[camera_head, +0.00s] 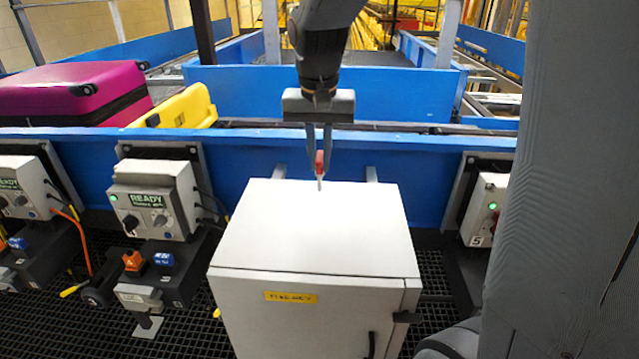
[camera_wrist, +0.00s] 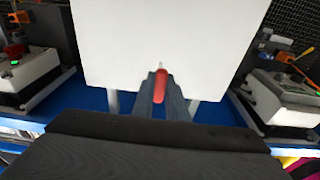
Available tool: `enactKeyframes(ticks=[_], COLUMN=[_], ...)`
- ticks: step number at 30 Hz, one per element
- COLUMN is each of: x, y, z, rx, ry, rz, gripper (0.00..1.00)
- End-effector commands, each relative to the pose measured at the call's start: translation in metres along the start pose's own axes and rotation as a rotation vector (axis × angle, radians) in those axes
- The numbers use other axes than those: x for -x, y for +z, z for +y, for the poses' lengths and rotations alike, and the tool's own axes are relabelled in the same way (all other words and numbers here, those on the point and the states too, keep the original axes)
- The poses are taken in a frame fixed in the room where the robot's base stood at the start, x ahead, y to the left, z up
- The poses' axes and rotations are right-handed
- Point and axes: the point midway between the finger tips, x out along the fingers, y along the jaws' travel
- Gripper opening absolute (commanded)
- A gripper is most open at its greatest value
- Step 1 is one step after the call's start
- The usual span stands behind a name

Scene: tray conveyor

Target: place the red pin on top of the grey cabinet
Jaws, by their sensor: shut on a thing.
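My gripper (camera_head: 319,165) is shut on the red pin (camera_head: 319,158), which has a red body and a pale metal tip. The tip points down in the head view. The pin also shows between the fingers in the wrist view (camera_wrist: 161,86). The grey cabinet (camera_head: 318,228) stands in front of the blue conveyor side, its flat top pale and bare. In the head view the pin is at the cabinet top's back edge. Whether the tip touches the top, I cannot tell. The cabinet top fills the upper middle of the wrist view (camera_wrist: 165,35).
Control boxes stand left (camera_head: 155,200) and right (camera_head: 485,210) of the cabinet along the blue conveyor wall (camera_head: 275,150). A magenta suitcase (camera_head: 65,90) and a yellow case (camera_head: 185,108) lie on the conveyor at the left. The cabinet's whole top is free.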

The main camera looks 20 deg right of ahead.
Motion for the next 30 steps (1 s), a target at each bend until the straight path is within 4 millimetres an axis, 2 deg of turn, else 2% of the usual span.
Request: enactKeyframes(ticks=[13,25,26,27,29,30], x=[-0.047,-0.052,-0.052,-0.052,-0.052,-0.052], y=[0.007,0.008,0.008,0.008,0.008,0.008], z=[0.0,0.0,0.0,0.0,0.0,0.0], rx=[0.001,0.001,0.001,0.001,0.001,0.001], ry=[0.001,-0.001,-0.001,-0.001,-0.001,-0.001], rz=[-0.001,0.001,0.001,0.001,0.001,0.001], gripper=[0.0,0.0,0.16,0.23,0.31,0.31])
